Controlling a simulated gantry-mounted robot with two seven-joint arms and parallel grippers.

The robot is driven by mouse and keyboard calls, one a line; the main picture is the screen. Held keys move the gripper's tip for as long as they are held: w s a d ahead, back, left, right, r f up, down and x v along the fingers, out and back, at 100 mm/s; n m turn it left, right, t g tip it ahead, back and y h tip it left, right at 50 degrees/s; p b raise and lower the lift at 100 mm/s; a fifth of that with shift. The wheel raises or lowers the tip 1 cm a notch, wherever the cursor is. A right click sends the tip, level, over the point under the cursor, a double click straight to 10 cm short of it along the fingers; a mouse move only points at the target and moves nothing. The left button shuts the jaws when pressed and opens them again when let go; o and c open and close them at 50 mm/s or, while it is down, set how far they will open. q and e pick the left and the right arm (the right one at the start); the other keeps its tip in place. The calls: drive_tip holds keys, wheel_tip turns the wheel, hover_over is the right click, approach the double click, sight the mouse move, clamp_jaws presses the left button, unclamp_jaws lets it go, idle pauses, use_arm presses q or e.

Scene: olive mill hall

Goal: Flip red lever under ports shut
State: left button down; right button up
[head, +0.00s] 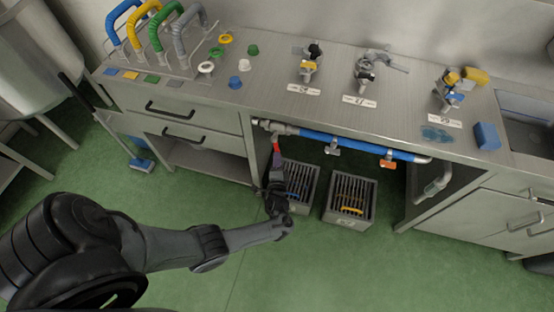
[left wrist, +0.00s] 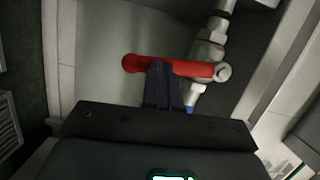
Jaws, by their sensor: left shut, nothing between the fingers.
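The red lever (head: 277,147) hangs down from a grey valve (head: 274,127) at the left end of the blue pipe (head: 345,143) under the counter. In the left wrist view the red lever (left wrist: 190,67) lies crosswise to the pipe, with its pivot (left wrist: 222,72) at its right end. My left gripper (head: 276,170) is shut and empty, just below the lever in the head view. In the left wrist view its dark fingertips (left wrist: 163,78) overlap the lever's middle; I cannot tell whether they touch it. My right gripper is not in view.
Ports (head: 332,148) with small levers branch off the pipe, one with an orange handle (head: 388,163). Slatted crates (head: 366,190) stand on the green floor below. Drawers (head: 180,112) are at left, a cabinet (head: 490,215) at right. Taps (head: 366,75) stand on the counter.

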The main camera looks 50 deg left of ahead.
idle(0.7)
use_arm(q)
drive_tip(key=w+d+p+v, duration=0.1)
drive_tip(key=w+p+v, duration=0.1)
drive_tip(key=v, duration=1.1)
drive_tip(key=shift+d+r, duration=0.25)
drive_tip(key=shift+r, duration=0.1)
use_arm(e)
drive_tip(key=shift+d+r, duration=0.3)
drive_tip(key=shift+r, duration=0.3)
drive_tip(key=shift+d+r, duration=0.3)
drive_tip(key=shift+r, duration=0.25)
